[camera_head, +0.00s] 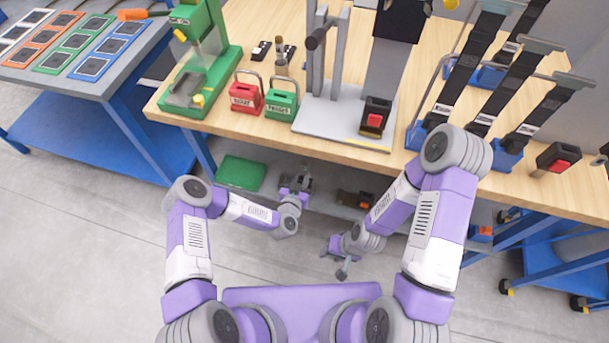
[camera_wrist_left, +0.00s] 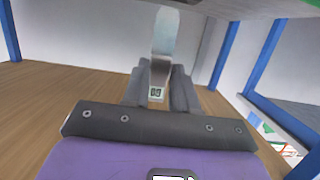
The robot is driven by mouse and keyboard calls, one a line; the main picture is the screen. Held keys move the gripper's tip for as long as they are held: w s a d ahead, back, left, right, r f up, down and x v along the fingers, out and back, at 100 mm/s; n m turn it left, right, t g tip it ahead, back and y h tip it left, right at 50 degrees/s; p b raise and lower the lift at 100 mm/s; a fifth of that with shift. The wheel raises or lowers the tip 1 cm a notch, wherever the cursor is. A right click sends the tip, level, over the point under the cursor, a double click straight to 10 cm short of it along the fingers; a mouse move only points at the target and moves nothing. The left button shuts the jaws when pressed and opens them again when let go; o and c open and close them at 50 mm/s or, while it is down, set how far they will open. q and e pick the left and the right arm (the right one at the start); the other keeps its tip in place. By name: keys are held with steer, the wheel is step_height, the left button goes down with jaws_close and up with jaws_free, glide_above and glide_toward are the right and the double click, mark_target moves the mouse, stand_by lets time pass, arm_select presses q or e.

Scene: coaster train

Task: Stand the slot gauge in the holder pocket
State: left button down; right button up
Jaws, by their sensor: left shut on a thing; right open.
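My left gripper (camera_head: 302,178) is low in front of the table's front edge. In the left wrist view its fingers (camera_wrist_left: 157,92) are shut on a thin, pale grey-blue upright strip with a rounded end, which looks like the slot gauge (camera_wrist_left: 165,35). In the head view the strip is too small to make out. My right gripper (camera_head: 340,260) is open and empty, lower and further right, over the floor. I cannot tell which thing is the holder or its pocket.
The wooden table (camera_head: 240,125) carries a green machine (camera_head: 205,65), red (camera_head: 245,96) and green (camera_head: 282,105) blocks, a grey press stand (camera_head: 335,125) and several blue-based strap units. Below is a green tray (camera_head: 240,173). A side table (camera_head: 130,75) holds coloured panels.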

arm_select(q)
steer(key=shift+s+r, duration=0.1)
steer(key=shift+r, duration=0.05)
steer(key=shift+s+a+p, duration=0.3)
steer(key=shift+s+p, duration=0.05)
steer(key=shift+s, duration=0.55)
steer(key=shift+s+a+p, duration=0.35)
steer(key=shift+s+p, duration=0.05)
steer(key=shift+s, duration=0.55)
steer(key=shift+s+a+p, duration=0.3)
steer(key=shift+s+p, duration=0.05)
steer(key=shift+s, duration=0.55)
